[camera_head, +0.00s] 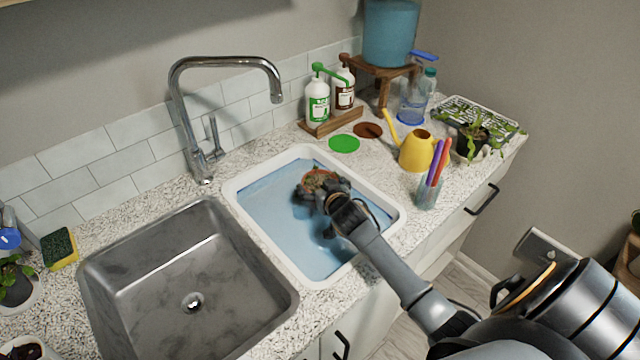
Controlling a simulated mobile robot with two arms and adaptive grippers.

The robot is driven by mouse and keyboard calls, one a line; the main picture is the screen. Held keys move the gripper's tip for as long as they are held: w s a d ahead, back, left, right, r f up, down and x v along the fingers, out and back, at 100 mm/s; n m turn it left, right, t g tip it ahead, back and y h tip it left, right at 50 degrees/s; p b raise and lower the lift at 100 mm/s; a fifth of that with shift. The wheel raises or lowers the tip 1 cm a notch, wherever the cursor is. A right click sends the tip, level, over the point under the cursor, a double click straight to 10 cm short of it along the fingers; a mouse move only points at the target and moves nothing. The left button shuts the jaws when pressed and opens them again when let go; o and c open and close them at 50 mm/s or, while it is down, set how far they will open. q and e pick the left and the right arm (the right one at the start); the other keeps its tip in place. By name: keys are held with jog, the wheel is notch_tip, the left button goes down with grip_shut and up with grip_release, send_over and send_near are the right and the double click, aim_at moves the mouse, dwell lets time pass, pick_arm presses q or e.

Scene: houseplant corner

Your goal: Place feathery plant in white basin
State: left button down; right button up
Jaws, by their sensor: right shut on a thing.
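The white basin (392,222) is set into the counter right of the steel sink and has a light blue interior. My right gripper (322,196) reaches over it from the lower right and is shut on a small potted plant (320,179). The plant has a reddish-brown pot and a low green-brown top, and lies within the basin's outline. The gripper hides part of it, so I cannot tell whether the pot touches the basin floor or whether its leaves are feathery. My left gripper is out of view.
A steel sink (140,262) with a tall faucet (178,100) stands left. Soap bottles (317,103), a yellow watering can (416,152), a cup of pens (428,196) and a leafy plant in a dark pot (472,142) stand behind and right. The basin's left part is clear.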

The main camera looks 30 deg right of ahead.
jog(key=o, duration=1.3)
jog(key=shift+s+r, duration=0.15)
jog(key=shift+s, duration=0.05)
jog(key=v, duration=0.7)
jog(key=shift+r, duration=0.15)
